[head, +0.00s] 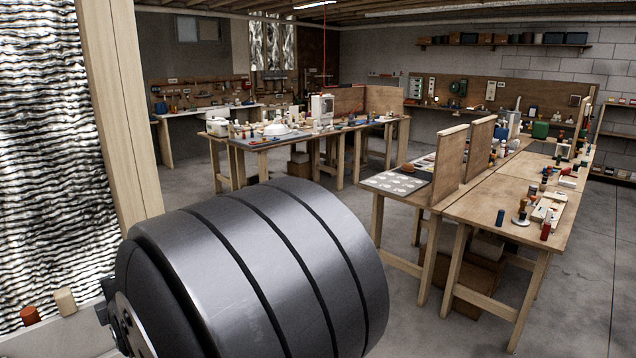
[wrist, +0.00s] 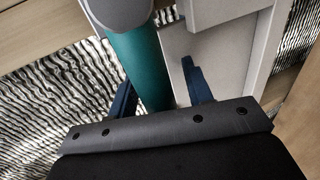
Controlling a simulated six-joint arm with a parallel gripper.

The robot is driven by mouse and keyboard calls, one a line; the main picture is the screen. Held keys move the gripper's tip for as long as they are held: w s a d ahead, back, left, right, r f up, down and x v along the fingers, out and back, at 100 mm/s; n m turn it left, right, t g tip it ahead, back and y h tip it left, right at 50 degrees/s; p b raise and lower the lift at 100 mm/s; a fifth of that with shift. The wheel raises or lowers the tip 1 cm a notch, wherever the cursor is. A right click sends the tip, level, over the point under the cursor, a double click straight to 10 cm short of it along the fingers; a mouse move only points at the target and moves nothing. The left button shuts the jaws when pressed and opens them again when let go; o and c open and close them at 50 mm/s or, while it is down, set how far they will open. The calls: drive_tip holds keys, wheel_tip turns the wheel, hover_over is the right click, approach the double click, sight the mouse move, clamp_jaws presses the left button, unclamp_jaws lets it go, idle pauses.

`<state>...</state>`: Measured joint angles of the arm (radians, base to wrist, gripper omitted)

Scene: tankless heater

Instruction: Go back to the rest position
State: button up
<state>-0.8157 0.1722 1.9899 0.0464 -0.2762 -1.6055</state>
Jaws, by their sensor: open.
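My gripper (wrist: 157,80) shows in the wrist view with its two dark blue fingers apart. A teal cylinder (wrist: 142,62) with a grey rounded end (wrist: 118,10) reaches down toward the space between the fingers. I cannot tell whether a finger touches it. A pale panel (wrist: 228,45) with raised edges lies beyond the right finger. In the head view a large dark ribbed cylinder, which looks like a link of my arm, fills the lower middle. My gripper is not visible there.
A wooden post (head: 122,105) and a wavy-patterned wall (head: 50,170) stand close on the left. An orange-brown peg (head: 30,315) and a beige peg (head: 65,301) stand on a pale ledge. Cluttered workbenches (head: 480,205) stand farther off, with open floor (head: 590,290) at right.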

drive_tip(key=shift+s+d+r+m, duration=0.1)
drive_tip(key=shift+r+m, duration=0.4)
drive_tip(key=shift+r, duration=0.1)
drive_tip(key=shift+r+g, duration=0.1)
drive_tip(key=shift+g, duration=0.2)
